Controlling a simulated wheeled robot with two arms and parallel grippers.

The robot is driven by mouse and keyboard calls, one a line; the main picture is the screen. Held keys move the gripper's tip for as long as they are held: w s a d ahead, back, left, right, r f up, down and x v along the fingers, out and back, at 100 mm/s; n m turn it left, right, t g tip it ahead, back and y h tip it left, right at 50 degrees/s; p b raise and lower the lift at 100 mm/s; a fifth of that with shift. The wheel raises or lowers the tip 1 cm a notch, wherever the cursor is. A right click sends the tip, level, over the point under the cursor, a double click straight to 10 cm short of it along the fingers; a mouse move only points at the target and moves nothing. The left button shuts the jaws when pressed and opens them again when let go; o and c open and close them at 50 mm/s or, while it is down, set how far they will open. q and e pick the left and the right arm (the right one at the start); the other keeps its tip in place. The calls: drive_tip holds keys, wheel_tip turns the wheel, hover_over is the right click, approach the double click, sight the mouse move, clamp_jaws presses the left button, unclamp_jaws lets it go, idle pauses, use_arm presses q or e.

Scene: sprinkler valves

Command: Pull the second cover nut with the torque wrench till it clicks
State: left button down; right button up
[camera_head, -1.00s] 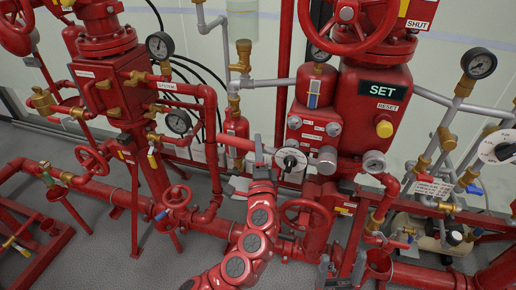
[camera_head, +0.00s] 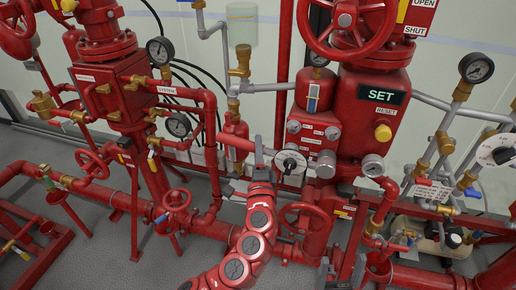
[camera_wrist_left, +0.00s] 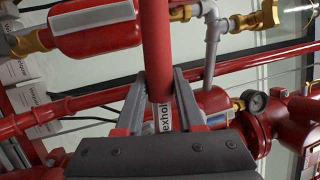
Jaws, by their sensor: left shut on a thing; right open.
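My left gripper (camera_head: 262,172) is shut on the torque wrench, whose red handle (camera_head: 237,143) points left in the head view. In the left wrist view, the red handle (camera_wrist_left: 157,45) rises from between the fingertips, and a pale shaft with lettering shows there. The wrench's far end is not clear, near a round dial (camera_head: 291,163). A red box (camera_head: 313,146) with round silver nuts, including one (camera_head: 326,164) at its lower right, stands just right of the dial. I cannot tell which is the second cover nut. My right gripper (camera_head: 343,270) is open and low at the bottom.
A red valve body with a SET sign (camera_head: 381,94) stands behind the box. A red handwheel (camera_head: 303,217) is right of my left wrist. Grey floor (camera_head: 110,255) is open at lower left.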

use_arm(q)
drive_tip(key=shift+d+r, duration=0.1)
drive_tip(key=shift+r, duration=0.35)
drive_tip(key=shift+r+m+p, duration=0.3)
drive_tip(key=shift+m+p, duration=0.05)
drive_tip(key=shift+m, duration=0.15)
drive_tip(key=shift+s+d+r, duration=0.1)
drive_tip(key=shift+d+r, duration=0.05)
drive_tip(key=shift+r, duration=0.2)
drive_tip(key=shift+d+r+m+t+h+p, duration=0.1)
drive_tip(key=shift+r+m+t+h+p, duration=0.25)
drive_tip(key=shift+m, duration=0.15)
drive_tip(key=shift+d+r+m+p, duration=0.1)
drive_tip(key=shift+r+m+p, duration=0.2)
drive_tip(key=shift+r+m, duration=0.15)
